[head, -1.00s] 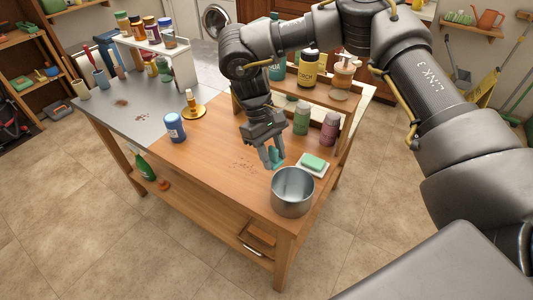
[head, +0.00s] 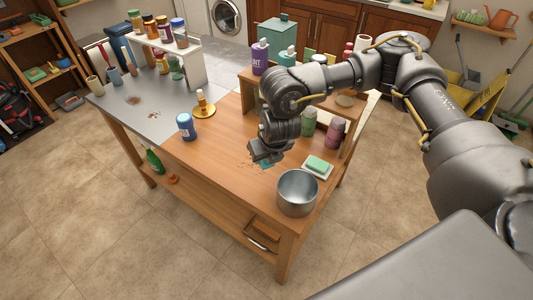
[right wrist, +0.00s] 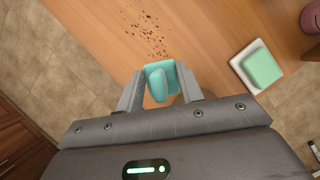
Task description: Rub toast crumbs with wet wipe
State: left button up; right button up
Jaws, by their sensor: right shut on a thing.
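The teal wet wipe (right wrist: 158,84) is pinched between the fingers of my right gripper (right wrist: 160,92) in the right wrist view. In the head view my right gripper (head: 265,154) points down over the wooden table, and a bit of the wipe (head: 266,166) shows under it. The brown toast crumbs (right wrist: 149,33) lie scattered on the wood just beyond the wipe. In the head view some crumbs (head: 252,163) show left of the gripper; others may be hidden. I cannot tell whether the wipe touches the table. My left gripper is not in view.
A metal pot (head: 297,193) stands at the table's near corner. A green sponge on a white dish (head: 318,166) lies to the right. Green (head: 309,122) and mauve (head: 335,133) bottles stand behind. A blue jar (head: 186,127) stands left.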

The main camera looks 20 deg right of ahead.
jog(key=n+y, duration=0.1)
jog(key=n, duration=0.1)
jog(key=w+n, duration=0.1)
jog(key=n, duration=0.2)
jog(key=shift+d+f+g+y+p, duration=0.1)
jog(key=shift+d+g+y+p, duration=0.1)
jog(key=shift+g+y+p, duration=0.15)
jog(key=n, duration=0.1)
jog(key=n+y, duration=0.1)
jog(key=n, duration=0.1)
jog(key=n+g+p, duration=0.1)
jog(key=n, duration=0.1)
jog(key=shift+w+d+f+y, duration=0.1)
jog(key=shift+w+y, duration=0.25)
jog(key=shift+w, duration=0.05)
jog(key=shift+w+d+f+n+g+y+p, duration=0.15)
jog(key=shift+n+g, duration=0.35)
jog(key=shift+n, duration=0.75)
jog(key=shift+w+d+f+n+g+y+p, duration=0.1)
jog(key=shift+w+n+g+y+p, duration=0.25)
jog(key=shift+n, duration=0.95)
jog(key=shift+w+d+f+n+g+p, duration=0.15)
jog(key=shift+n+g, duration=0.45)
jog(key=shift+n, duration=0.65)
